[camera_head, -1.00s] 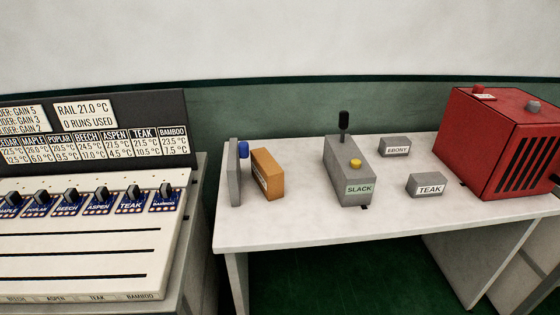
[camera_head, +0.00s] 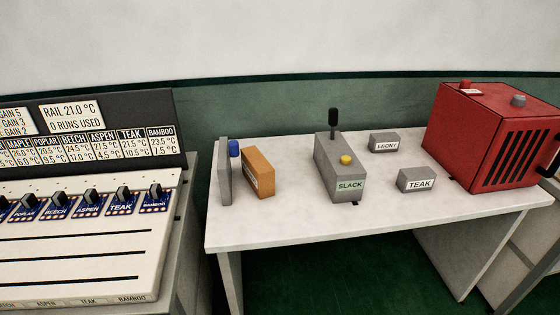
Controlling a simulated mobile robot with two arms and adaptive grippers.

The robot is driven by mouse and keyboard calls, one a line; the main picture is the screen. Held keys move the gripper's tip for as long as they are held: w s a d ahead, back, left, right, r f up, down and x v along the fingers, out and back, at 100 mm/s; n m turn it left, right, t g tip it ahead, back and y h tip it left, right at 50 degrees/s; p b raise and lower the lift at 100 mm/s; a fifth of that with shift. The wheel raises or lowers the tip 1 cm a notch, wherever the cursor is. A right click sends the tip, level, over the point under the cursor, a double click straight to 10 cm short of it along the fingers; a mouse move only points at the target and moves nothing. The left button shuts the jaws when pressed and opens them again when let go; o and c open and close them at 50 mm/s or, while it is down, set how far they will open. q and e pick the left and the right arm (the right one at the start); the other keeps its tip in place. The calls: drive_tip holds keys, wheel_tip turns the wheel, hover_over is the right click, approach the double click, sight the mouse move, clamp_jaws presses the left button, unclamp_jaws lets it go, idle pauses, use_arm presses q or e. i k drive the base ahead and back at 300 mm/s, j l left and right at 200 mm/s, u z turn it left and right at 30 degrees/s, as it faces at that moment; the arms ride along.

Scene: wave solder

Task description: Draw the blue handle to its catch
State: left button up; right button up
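The blue handle (camera_head: 235,148) is a small rounded knob on the right face of an upright grey plate (camera_head: 224,171), at the left end of the white table. Its catch cannot be made out. An orange block (camera_head: 258,172) with a white label stands just right of the plate. Neither of my grippers shows in the head view, so nothing is seen touching the handle.
On the white table (camera_head: 300,230) stand a grey SLACK box (camera_head: 338,168) with a black lever and yellow button, EBONY (camera_head: 384,141) and TEAK (camera_head: 416,180) blocks, and a red vented box (camera_head: 490,135). A knobbed console (camera_head: 75,240) stands left. The table's front is clear.

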sight(233, 146)
drive_tip(key=i+l, duration=0.75)
drive_tip(key=i, duration=0.15)
drive_tip(key=l+z, duration=0.05)
